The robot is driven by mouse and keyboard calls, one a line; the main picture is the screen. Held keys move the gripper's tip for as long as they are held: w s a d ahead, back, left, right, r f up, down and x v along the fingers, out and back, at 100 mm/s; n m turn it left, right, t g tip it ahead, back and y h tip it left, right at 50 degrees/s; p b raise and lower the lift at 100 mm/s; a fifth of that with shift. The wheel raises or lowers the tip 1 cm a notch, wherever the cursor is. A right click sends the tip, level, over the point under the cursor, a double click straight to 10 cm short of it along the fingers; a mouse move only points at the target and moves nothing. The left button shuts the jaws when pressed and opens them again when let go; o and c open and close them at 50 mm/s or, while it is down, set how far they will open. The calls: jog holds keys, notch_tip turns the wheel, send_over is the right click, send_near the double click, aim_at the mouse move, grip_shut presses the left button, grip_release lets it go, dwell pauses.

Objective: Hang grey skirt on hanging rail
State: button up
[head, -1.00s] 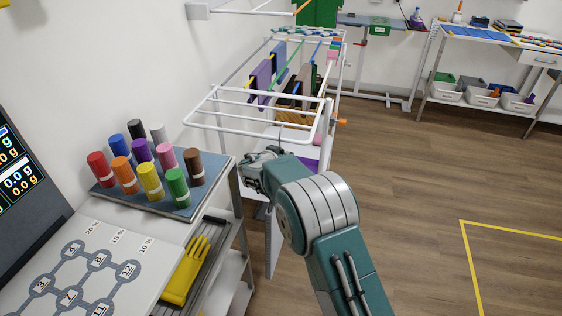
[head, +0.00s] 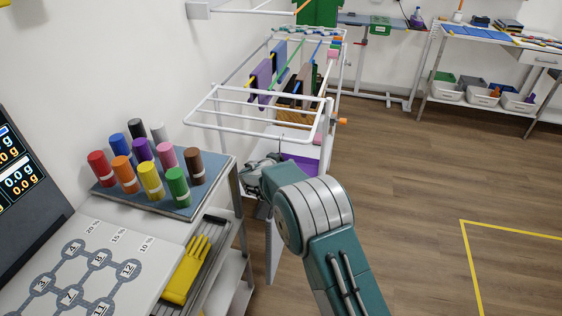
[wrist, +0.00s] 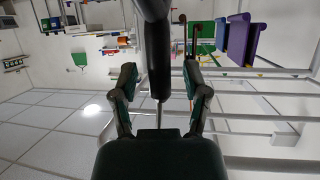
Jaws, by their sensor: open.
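The white hanging rail (head: 262,103) is a tubular frame by the left wall, and its bars also cross the right side of the wrist view (wrist: 255,116). My gripper (head: 256,176) is just below the rail's front bar. In the wrist view its two fingers (wrist: 160,78) are spread apart. A dark rounded shape (wrist: 154,40) with a thin grey rod below it shows between them; I cannot tell whether it is the grey skirt. A thin dark line (head: 280,147) runs between the front bar and my gripper, like a hook. No skirt is clearly recognizable.
Purple and blue pieces (head: 262,80) hang farther back on the rack. A shelf with coloured cylinders (head: 145,176) and a yellow fork-like item (head: 185,272) stands close at the left. A white and purple box (head: 301,160) is under the rail. The floor at the right is open.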

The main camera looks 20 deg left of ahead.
jog(key=v, duration=1.1)
jog(key=s+d+r+g+h, duration=0.1)
jog(key=s+d+r+g, duration=0.15)
jog(key=d+r, duration=0.45)
jog(key=s+d+r+m+g+h, duration=0.1)
jog(key=s+d+r, duration=0.2)
jog(key=d, duration=0.9)
jog(key=s+d+r+g+h, duration=0.2)
jog(key=s+d+r, duration=0.15)
jog(key=d, duration=0.55)
jog(key=s+d+r+n+g+y, duration=0.1)
jog(key=s+d+y, duration=0.2)
jog(key=s, duration=0.9)
jog(key=s+d+r+n+g+y, duration=0.1)
jog(key=s+d+y, duration=0.2)
jog(key=s, duration=0.9)
jog(key=d, duration=0.3)
jog(key=shift+s+d+r+n, duration=0.15)
jog(key=shift+d+r+n, duration=0.1)
jog(key=shift+n, duration=0.15)
